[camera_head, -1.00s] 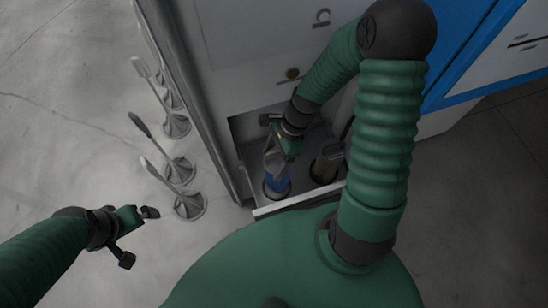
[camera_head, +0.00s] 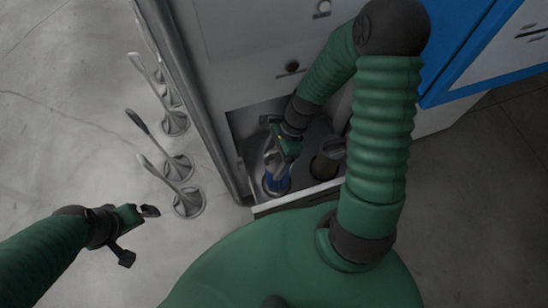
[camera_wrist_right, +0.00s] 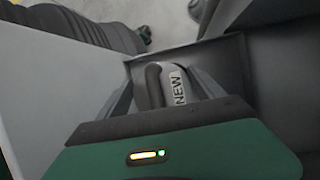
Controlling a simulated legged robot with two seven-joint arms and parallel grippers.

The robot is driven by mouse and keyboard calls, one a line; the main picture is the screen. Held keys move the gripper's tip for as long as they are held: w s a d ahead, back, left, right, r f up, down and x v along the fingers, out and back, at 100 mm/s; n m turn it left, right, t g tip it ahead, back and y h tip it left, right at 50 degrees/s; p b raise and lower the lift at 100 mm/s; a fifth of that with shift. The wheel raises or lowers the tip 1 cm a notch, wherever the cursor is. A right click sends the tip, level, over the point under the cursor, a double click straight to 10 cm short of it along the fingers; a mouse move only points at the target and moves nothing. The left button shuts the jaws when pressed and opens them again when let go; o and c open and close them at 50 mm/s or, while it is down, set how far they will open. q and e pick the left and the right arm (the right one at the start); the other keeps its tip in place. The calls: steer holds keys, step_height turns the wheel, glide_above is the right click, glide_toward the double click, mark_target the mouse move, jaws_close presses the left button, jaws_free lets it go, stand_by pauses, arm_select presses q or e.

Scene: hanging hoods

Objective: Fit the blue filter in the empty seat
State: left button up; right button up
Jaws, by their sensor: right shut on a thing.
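The blue filter (camera_head: 277,184) stands in the left round seat (camera_head: 266,190) of the recess in the cabinet's front. Only a short band of its blue body shows above the rim. My right gripper (camera_head: 274,158) is shut on the filter's grey top handle. In the right wrist view the grey handle (camera_wrist_right: 172,86), marked "NEW", sits between the fingers. How deep the filter's lower end sits is hidden. My left gripper (camera_head: 138,232) is open and empty over the floor at the left.
A dark filter (camera_head: 326,160) stands in the right seat beside it. The recess has side walls and a pale front lip (camera_head: 300,198) close around my gripper.

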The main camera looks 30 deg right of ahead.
steer(key=shift+f+b, duration=0.35)
steer(key=shift+f, duration=0.25)
steer(key=o, duration=1.9)
steer(key=shift+p+v, duration=1.7)
steer(key=shift+v, duration=6.7)
